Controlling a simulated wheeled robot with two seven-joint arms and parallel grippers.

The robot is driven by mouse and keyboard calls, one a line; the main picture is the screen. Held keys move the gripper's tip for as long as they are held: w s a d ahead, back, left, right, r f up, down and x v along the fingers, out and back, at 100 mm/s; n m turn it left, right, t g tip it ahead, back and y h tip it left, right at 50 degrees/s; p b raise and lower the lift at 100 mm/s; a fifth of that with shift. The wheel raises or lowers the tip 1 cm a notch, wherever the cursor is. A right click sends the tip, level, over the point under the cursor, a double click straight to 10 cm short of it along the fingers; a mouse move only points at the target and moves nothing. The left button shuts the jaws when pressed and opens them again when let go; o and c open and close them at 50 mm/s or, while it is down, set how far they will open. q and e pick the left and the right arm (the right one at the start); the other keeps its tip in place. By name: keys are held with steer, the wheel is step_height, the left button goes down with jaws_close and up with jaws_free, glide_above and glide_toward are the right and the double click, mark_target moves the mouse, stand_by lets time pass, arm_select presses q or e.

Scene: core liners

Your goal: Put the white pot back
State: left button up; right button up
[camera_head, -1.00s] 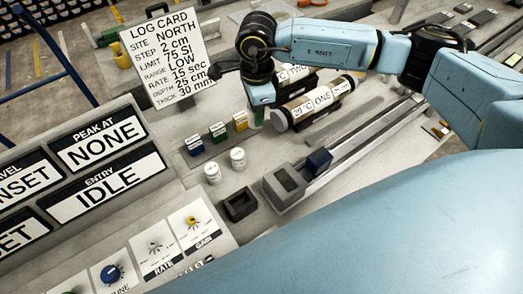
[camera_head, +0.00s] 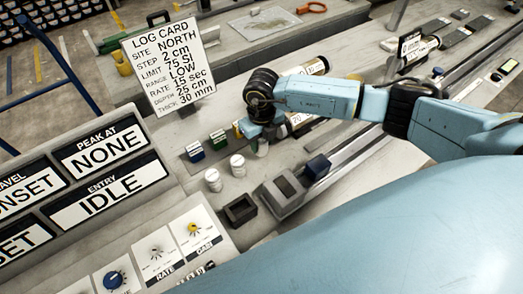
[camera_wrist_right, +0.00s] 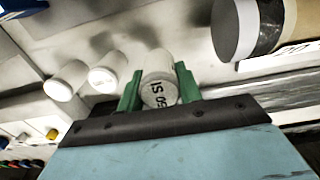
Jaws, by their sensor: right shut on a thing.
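My right gripper (camera_head: 256,142) is low over the bench, just right of two white pots (camera_head: 213,180) (camera_head: 238,165). In the right wrist view, its green fingers (camera_wrist_right: 158,92) are shut on a white pot (camera_wrist_right: 158,78) whose lid reads "50 SI". The two other white pots (camera_wrist_right: 109,72) (camera_wrist_right: 66,81) stand to its left in that view. In the head view only a little of the held pot (camera_head: 262,149) shows under the gripper. I cannot tell whether it touches the bench. My left gripper is out of view.
A core cylinder (camera_wrist_right: 236,32) lies close beside the gripper. A dark open box (camera_head: 240,210) and a rail with a grey block (camera_head: 283,190) are in front. The log card (camera_head: 168,65) stands at the back.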

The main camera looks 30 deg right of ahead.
mark_target(262, 151)
steer(key=shift+f, duration=2.25)
steer(key=shift+f, duration=0.15)
steer(key=o, duration=1.1)
step_height(262, 151, up, 12)
steer(key=shift+r, duration=0.2)
steer(key=shift+a, duration=0.1)
